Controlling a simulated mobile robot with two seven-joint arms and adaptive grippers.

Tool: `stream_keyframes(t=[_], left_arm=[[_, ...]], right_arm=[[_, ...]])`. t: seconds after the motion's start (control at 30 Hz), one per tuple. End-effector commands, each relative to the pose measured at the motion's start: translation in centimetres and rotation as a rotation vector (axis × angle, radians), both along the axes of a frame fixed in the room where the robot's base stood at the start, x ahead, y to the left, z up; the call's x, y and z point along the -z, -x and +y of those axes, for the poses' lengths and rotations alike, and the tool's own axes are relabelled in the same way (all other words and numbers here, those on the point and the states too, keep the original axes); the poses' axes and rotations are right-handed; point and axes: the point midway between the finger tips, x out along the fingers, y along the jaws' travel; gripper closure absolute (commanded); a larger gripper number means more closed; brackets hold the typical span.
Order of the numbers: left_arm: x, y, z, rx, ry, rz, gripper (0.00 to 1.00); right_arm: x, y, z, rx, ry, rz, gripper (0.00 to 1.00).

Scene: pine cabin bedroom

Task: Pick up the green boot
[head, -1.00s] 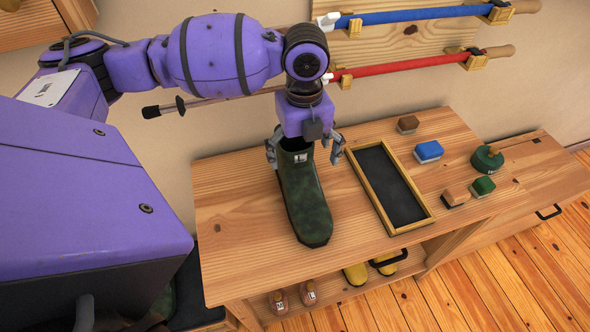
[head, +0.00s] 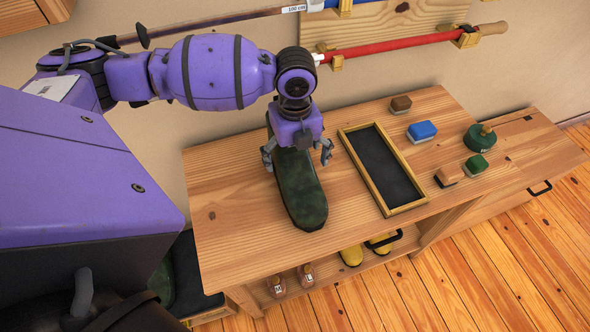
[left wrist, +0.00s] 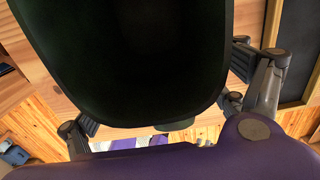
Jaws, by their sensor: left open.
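The dark green boot (head: 303,198) stands on the wooden bench top, its toe toward the front edge. My left gripper (head: 297,155) is above the boot's shaft, pointing down, with its fingers open on either side of it. The gripper and wrist hide most of the shaft from the head view. In the left wrist view the boot's dark open top (left wrist: 135,50) fills the middle, with the open fingers (left wrist: 165,115) at its left and right. I cannot tell whether the fingers touch the boot. My right gripper is not in view.
A black tray with a wooden rim (head: 429,205) lies right of the boot. Several brushes and a green round item (head: 480,138) stand further right. Poles (head: 400,45) hang on the wall behind.

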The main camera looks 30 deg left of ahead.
Motion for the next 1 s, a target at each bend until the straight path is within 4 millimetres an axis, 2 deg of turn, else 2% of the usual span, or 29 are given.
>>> stream_keyframes(t=[0.1,0.7,1.0], left_arm=[[-0.04,-0.01,0.01,0.0,0.0,0.0,0.12],[-0.08,0.0,0.01,-0.001,0.0,0.0,0.91],[-0.37,-0.08,0.0,-0.001,0.001,-0.002,0.93]], right_arm=[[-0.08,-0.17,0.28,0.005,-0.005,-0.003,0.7],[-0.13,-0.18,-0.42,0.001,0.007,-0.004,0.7],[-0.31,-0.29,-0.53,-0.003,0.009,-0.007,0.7]])
